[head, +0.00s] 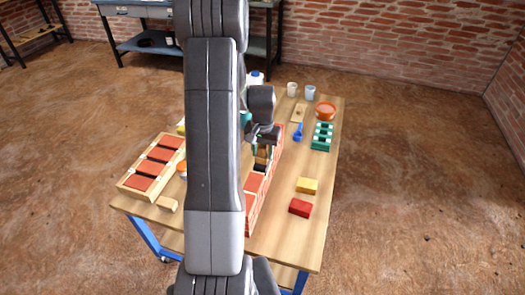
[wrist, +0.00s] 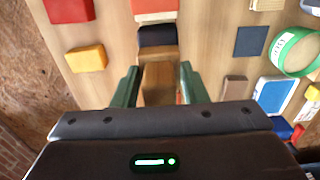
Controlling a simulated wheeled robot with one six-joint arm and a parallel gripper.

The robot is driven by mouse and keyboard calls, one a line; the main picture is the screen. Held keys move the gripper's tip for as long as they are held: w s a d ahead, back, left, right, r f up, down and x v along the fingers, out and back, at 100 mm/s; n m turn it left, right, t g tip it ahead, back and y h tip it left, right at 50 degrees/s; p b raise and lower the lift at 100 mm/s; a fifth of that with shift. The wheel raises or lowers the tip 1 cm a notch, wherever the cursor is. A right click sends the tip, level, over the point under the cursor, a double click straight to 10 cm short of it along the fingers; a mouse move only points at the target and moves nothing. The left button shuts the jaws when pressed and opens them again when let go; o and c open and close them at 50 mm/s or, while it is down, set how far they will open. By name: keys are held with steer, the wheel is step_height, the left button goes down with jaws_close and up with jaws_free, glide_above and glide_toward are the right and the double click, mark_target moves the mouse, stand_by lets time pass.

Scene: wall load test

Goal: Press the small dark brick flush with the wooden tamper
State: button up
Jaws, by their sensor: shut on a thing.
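My gripper (wrist: 158,78) is shut on the wooden tamper (wrist: 159,82), a tan block between its green fingers. The small dark brick (wrist: 157,36) lies just beyond the tamper's end in the wrist view. A light wooden edge shows between them, and I cannot tell whether tamper and brick touch. In the head view my gripper (head: 263,143) is over the red brick wall (head: 251,215), partly hidden by my arm. The wall (wrist: 155,5) also shows at the top of the wrist view.
A yellow brick (head: 307,185) and a red brick (head: 300,207) lie right of the wall on the table (head: 290,245). A green rack (head: 321,138), orange bowl (head: 326,111) and blue tool (head: 298,131) stand further back. A wooden tray (head: 127,187) of red bricks is at left.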

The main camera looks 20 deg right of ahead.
steer(key=shift+f+b, duration=0.3)
steer(key=shift+f, duration=0.2)
stand_by(0.6)
steer(key=shift+r, duration=0.1)
stand_by(1.2)
steer(key=shift+r+p, duration=2.35)
steer(key=shift+r, duration=1.15)
steer(key=shift+f, duration=0.1)
